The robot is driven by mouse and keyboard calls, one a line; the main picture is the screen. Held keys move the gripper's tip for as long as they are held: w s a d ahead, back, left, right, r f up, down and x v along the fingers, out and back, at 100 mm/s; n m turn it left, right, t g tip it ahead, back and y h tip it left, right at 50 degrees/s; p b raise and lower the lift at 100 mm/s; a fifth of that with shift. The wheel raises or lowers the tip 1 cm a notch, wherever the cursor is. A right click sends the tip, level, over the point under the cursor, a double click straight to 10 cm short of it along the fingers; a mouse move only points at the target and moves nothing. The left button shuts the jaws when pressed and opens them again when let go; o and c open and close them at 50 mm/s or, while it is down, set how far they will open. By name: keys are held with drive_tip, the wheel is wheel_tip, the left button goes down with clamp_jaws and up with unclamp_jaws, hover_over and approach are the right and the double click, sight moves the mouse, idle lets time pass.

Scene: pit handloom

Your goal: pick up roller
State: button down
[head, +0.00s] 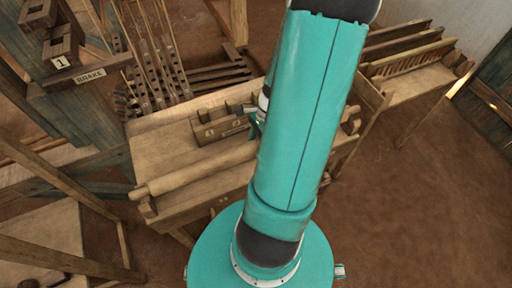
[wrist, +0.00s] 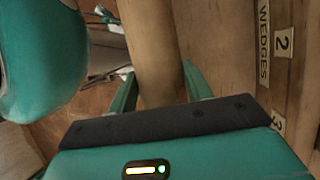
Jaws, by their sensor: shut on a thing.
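The roller (head: 205,168) is a long, pale wooden cylinder along the front edge of the wooden bench in the head view. Its left end is at a small wooden bracket (head: 148,208); I cannot tell whether it touches. My arm hides the roller's middle part. In the wrist view the roller (wrist: 152,50) runs between the two green fingers of my gripper (wrist: 160,92). The fingers are shut on it, one on each side. The head view mostly hides my gripper behind the arm.
A wooden box (head: 220,128) stands on the bench behind the roller. A WEDGES label (wrist: 263,40) and number plates show at right in the wrist view. A BRAKE post (head: 90,75) and loom frame stand at left. Open floor (head: 420,190) lies to the right.

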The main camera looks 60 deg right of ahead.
drive_tip(key=s+r, duration=0.1)
drive_tip(key=r, duration=0.1)
drive_tip(key=s+d+r, duration=0.1)
drive_tip(key=s+r, duration=0.1)
drive_tip(key=s+d+r, duration=0.1)
drive_tip(key=r, duration=0.1)
drive_tip(key=shift+s+d+r, duration=0.1)
drive_tip(key=shift+s+d, duration=0.1)
drive_tip(key=shift+s, duration=0.2)
drive_tip(key=s+d+r, duration=0.3)
drive_tip(key=s, duration=0.5)
drive_tip(key=shift+d+r, duration=0.25)
